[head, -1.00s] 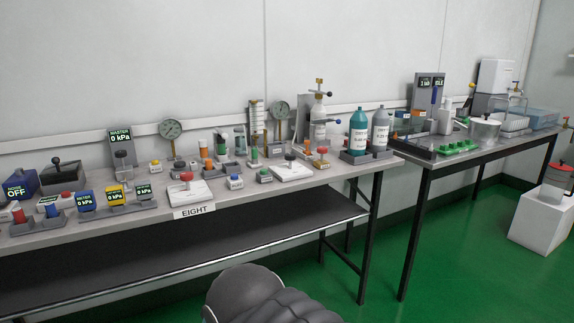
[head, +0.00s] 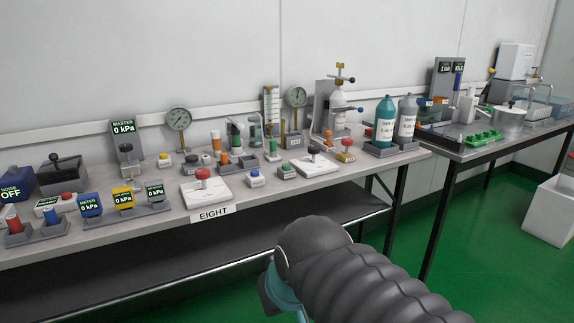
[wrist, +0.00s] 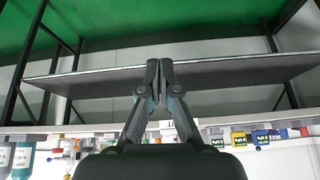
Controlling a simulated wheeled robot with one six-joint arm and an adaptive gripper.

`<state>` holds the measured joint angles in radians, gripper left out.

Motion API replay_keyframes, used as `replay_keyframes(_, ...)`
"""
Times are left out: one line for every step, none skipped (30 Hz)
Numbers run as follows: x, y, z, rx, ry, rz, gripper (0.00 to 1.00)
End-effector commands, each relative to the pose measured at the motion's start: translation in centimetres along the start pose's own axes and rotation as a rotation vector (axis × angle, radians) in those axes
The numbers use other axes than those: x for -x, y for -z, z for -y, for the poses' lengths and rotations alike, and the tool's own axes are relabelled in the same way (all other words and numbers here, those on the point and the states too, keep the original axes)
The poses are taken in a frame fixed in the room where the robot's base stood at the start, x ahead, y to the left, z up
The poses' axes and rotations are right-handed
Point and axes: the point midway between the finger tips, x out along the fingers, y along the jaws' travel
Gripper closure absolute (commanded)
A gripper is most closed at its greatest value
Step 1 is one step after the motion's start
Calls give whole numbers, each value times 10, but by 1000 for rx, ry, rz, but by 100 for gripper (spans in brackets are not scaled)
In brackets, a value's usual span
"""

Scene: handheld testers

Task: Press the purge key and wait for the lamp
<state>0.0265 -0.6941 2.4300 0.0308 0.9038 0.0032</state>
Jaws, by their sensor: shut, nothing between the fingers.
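No key marked purge can be read, and I cannot tell which part is the lamp. A red mushroom button on a white base (head: 203,190) stands at the bench's front edge, above a label reading EIGHT (head: 213,215). A second white base with a dark-topped button (head: 315,166) stands further right. My gripper (wrist: 160,66) is shut and empty in the wrist view, in front of the lower shelf. That view is upside down, with the bench items along its bottom edge. In the head view my arm is low in front of the bench, fingers hidden.
The grey bench (head: 150,228) is crowded with testers, gauges and small displays. A blue box reading OFF (head: 12,190) is at the left. Teal (head: 385,125) and grey (head: 406,122) bottles stand at the right end. A second bench (head: 500,148) continues right.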

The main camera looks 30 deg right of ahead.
Motion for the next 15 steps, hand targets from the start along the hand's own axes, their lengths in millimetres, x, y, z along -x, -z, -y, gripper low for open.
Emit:
replay_keyframes(5,20,-2,-30,4,-5,100)
replay_keyframes(8,34,-3,-50,9,-9,100)
replay_keyframes(12,54,-5,-79,16,-16,100)
replay_keyframes(15,69,-7,-103,21,-22,100)
replay_keyframes(18,86,-9,-127,27,-28,100)
replay_keyframes(21,108,-13,-159,36,-37,100)
replay_keyframes(22,124,-16,-184,43,-45,100)
replay_keyframes(24,140,-20,-207,49,-51,100)
replay_keyframes(25,162,-26,-240,57,-61,100)
replay_keyframes(26,178,-31,-263,64,-69,100)
replay_keyframes(26,193,-36,-286,70,-77,100)
replay_keyframes(27,214,-44,-317,80,-90,100)
replay_keyframes(27,230,-50,-340,86,-98,100)
replay_keyframes(26,245,-56,-362,93,-107,100)
replay_keyframes(26,265,-66,-392,102,-120,100)
